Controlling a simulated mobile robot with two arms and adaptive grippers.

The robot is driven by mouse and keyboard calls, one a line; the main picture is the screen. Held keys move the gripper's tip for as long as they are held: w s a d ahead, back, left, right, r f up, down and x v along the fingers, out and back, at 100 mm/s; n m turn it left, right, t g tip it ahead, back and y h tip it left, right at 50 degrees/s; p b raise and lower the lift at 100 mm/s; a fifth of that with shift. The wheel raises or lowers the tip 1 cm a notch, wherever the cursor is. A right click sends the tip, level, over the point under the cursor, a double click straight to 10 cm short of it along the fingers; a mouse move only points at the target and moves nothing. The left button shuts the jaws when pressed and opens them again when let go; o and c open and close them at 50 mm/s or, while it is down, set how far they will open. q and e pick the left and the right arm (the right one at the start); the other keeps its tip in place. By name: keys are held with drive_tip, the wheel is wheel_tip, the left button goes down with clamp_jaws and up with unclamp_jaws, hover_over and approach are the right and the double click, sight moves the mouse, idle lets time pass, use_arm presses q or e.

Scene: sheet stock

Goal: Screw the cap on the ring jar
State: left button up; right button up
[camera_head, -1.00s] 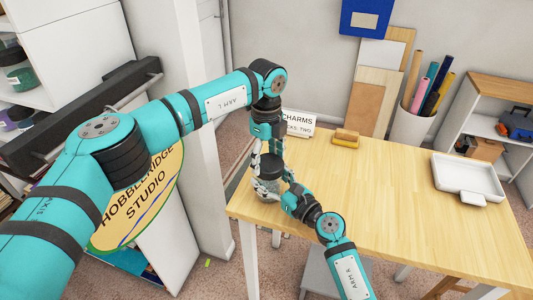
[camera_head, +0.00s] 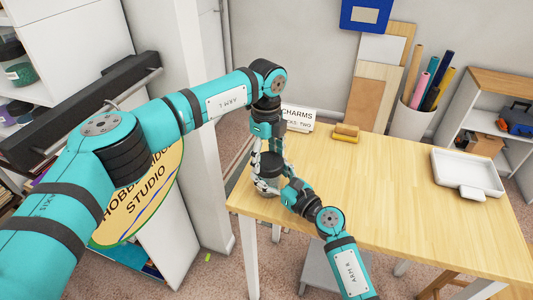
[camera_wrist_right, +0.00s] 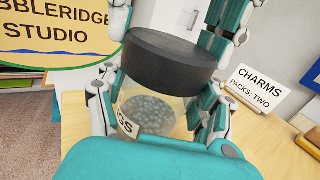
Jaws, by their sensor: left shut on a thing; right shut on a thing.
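The ring jar (camera_wrist_right: 157,112) is clear, with many small rings inside and a label whose visible letters read "GS". The wide dark cap (camera_wrist_right: 168,62) sits over its mouth; I cannot tell how far it is threaded. My right gripper (camera_wrist_right: 155,105) is shut on the jar, with a finger on each side of the glass. My left gripper (camera_head: 268,163) comes down from above and is shut on the cap. Its fingers also show beside the cap in the right wrist view. In the head view the jar (camera_head: 265,186) is mostly hidden by the grippers, at the table's left end.
The wooden table (camera_head: 400,205) is clear in the middle. A "CHARMS" sign (camera_head: 298,117) and a wooden block (camera_head: 345,132) stand at its back edge. A white tray (camera_head: 467,174) lies at the right. The oval studio sign (camera_head: 137,205) stands left of the table.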

use_arm(q)
drive_tip(key=shift+f, duration=0.4)
drive_tip(key=shift+c, duration=0.3)
drive_tip(key=o, duration=0.4)
use_arm(e)
clamp_jaws()
use_arm(q)
drive_tip(key=o, duration=0.4)
drive_tip(key=shift+o, duration=0.2)
drive_tip(key=shift+r, duration=2.25)
